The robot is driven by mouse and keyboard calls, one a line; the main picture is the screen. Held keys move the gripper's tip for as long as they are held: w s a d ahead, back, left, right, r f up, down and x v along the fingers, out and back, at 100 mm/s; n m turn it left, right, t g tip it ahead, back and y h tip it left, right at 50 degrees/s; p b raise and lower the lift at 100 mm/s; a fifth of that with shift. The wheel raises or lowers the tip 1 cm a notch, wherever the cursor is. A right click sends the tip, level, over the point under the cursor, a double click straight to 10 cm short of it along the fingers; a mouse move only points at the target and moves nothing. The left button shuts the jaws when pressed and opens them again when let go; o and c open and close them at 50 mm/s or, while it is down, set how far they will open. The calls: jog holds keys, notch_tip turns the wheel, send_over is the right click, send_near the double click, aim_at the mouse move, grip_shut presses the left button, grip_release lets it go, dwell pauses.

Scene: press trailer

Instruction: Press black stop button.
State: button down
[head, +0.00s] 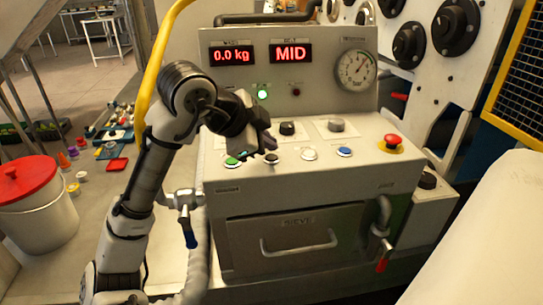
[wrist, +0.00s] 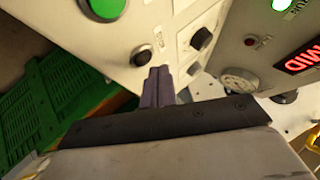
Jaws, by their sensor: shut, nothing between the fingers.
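The black button (head: 271,158) is on the sloped front panel of the grey console (head: 300,185), between the green button (head: 233,160) and a white button (head: 309,154). My gripper (head: 268,145) is shut and empty, its fingertips close above the black button in the head view. I cannot tell whether they touch it. In the wrist view the shut fingers (wrist: 158,84) point at the panel, with a dark round shape (wrist: 142,56) just beyond the tips, probably the black button. The green button (wrist: 105,6) shows at the top.
A blue button (head: 344,152) and a red mushroom button (head: 392,141) stand to the right. A black knob (head: 287,128) and a grey knob (head: 336,124) rise behind the button row. A drawer handle (head: 300,245) juts out below. A red-lidded bucket (head: 30,195) stands left.

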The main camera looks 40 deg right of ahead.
aim_at(267, 159)
dwell(0.6)
jog(key=shift+f, duration=0.45)
jog(key=shift+f+b, duration=0.35)
jog(key=shift+f, duration=0.05)
dwell(0.4)
dwell(0.3)
jog(key=shift+r+p, duration=0.8)
jog(key=shift+r, duration=0.05)
notch_tip(267, 159, up, 5)
jog(key=p, duration=0.4)
jog(key=shift+p, duration=0.3)
